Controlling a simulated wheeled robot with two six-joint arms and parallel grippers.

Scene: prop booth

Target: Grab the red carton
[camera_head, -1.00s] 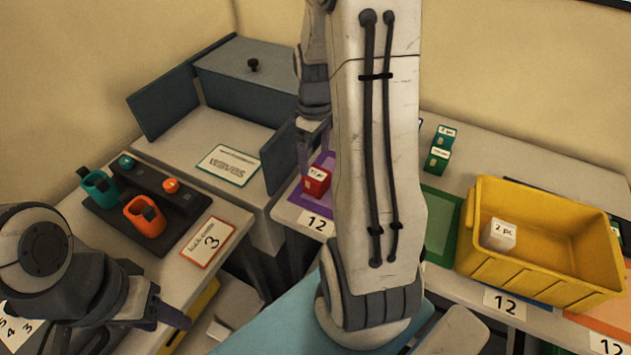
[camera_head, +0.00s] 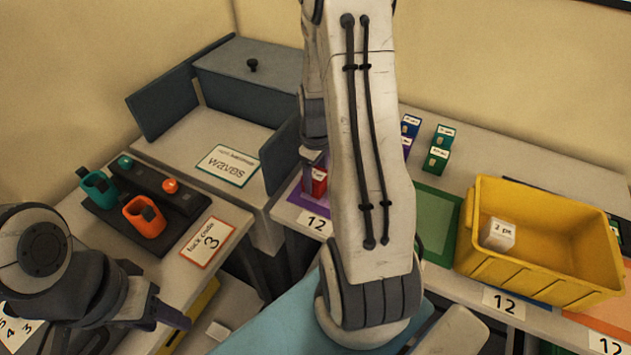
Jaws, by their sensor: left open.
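The red carton (camera_head: 319,187) stands on the purple mat (camera_head: 303,203) left of centre, and only its lower part shows. My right gripper (camera_head: 315,168) is right over the carton and overlaps its top in the picture. The large forearm of my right arm hides part of the gripper and the area to its right. I cannot tell whether its fingers are around the carton or touching it. My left gripper (camera_head: 172,318) is open and empty at the lower left, far from the carton.
A yellow crate (camera_head: 545,275) holding a white carton (camera_head: 498,235) stands at the right. At the left are a grey open-fronted box (camera_head: 250,85) and a tray with orange and teal items.

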